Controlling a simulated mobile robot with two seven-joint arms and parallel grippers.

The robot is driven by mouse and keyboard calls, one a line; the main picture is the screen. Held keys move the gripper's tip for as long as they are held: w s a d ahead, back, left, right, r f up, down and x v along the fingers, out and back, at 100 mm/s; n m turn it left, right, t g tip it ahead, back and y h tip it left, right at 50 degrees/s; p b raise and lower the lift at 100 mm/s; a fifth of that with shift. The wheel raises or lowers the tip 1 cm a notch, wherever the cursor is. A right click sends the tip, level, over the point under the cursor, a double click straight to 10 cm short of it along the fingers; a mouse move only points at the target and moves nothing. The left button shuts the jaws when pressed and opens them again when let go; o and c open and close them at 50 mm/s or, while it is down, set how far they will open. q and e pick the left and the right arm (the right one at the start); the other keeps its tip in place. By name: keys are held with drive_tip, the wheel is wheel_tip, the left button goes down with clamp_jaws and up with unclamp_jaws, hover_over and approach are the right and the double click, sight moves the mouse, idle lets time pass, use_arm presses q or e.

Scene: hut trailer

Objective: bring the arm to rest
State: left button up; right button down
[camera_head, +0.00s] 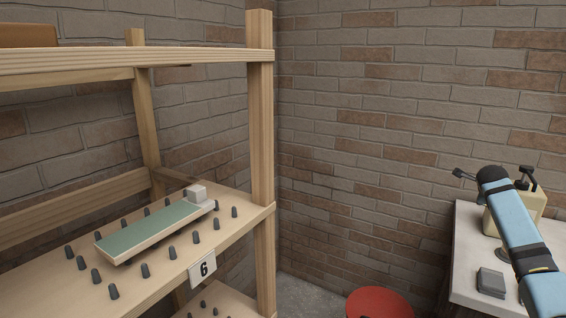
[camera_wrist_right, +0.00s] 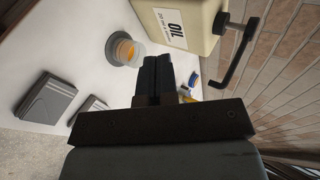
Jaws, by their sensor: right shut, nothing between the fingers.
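My right arm (camera_head: 522,235), blue with black bands, reaches in from the lower right of the head view, above a white-topped table. In the right wrist view my right gripper (camera_wrist_right: 159,72) has its two dark fingers together, with nothing between them. The fingers are over the table top, beside a cream oil can. My left arm and gripper are not in view.
The cream can (camera_wrist_right: 182,22) labelled OIL, a glass with orange contents (camera_wrist_right: 124,50) and grey flat items (camera_wrist_right: 47,98) stand on the white table (camera_head: 463,262). A wooden shelf (camera_head: 130,289) with pegs and a green-topped tray (camera_head: 152,228) is left. A red round top (camera_head: 379,303) is low between.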

drive_tip(key=w+a+r+n+t+y, duration=0.1)
drive_tip(key=w+a+r+n+t, duration=0.2)
drive_tip(key=n, duration=1)
drive_tip(key=w+a+r+n+t, duration=0.1)
drive_tip(key=w+r+n+t, duration=0.4)
drive_tip(key=n, duration=0.7)
drive_tip(key=s+a+f+n+y, duration=0.25)
drive_tip(key=s+a+f, duration=0.25)
drive_tip(key=a+f, duration=0.55)
drive_tip(key=s+a+f+n+y, duration=0.3)
drive_tip(key=a+f, duration=0.4)
drive_tip(key=f, duration=0.7)
drive_tip(key=s+a+f+g+y, duration=0.1)
drive_tip(key=s+a+f+y, duration=0.1)
drive_tip(key=s+a+f, duration=0.95)
drive_tip(key=s+a+f+g+y, duration=0.15)
drive_tip(key=s+a, duration=0.45)
drive_tip(key=s, duration=0.6)
drive_tip(key=s+a+f+g+y, duration=0.1)
drive_tip(key=s+a+f, duration=0.2)
drive_tip(key=s+a, duration=0.55)
drive_tip(key=s+a+f+g+y, duration=0.1)
drive_tip(key=s+a+f, duration=0.25)
drive_tip(key=s, duration=1.05)
wheel_tip(320, 180, up, 13)
drive_tip(key=p, duration=1.3)
drive_tip(key=shift+s+d+n+t+p, duration=0.3)
drive_tip(key=shift+n+t+p, duration=0.05)
drive_tip(key=shift+p, duration=0.05)
